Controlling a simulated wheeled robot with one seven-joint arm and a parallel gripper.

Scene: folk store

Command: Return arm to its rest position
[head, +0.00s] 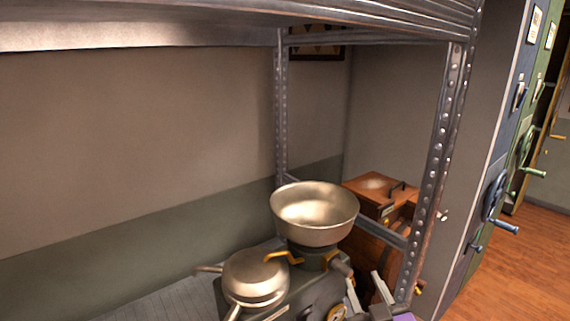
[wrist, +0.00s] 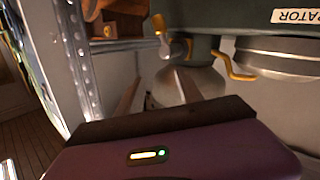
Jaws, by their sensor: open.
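My gripper (head: 367,292) shows at the bottom of the head view, right of the green machine (head: 310,295) and near the shelf's right front post. Its two grey fingers point up and stand apart with nothing held between them. In the wrist view, the purple body of my gripper fills the bottom, and its fingers (wrist: 158,90) are parted beside the machine's underside. Most of my arm is out of view.
The machine carries a large metal bowl (head: 314,212) and a lidded round pan (head: 255,276). A metal shelf post (head: 440,165) stands close to my gripper. A wooden box (head: 378,190) is behind. Blue and green cabinets with handles line the right; wooden floor (head: 520,265) is open there.

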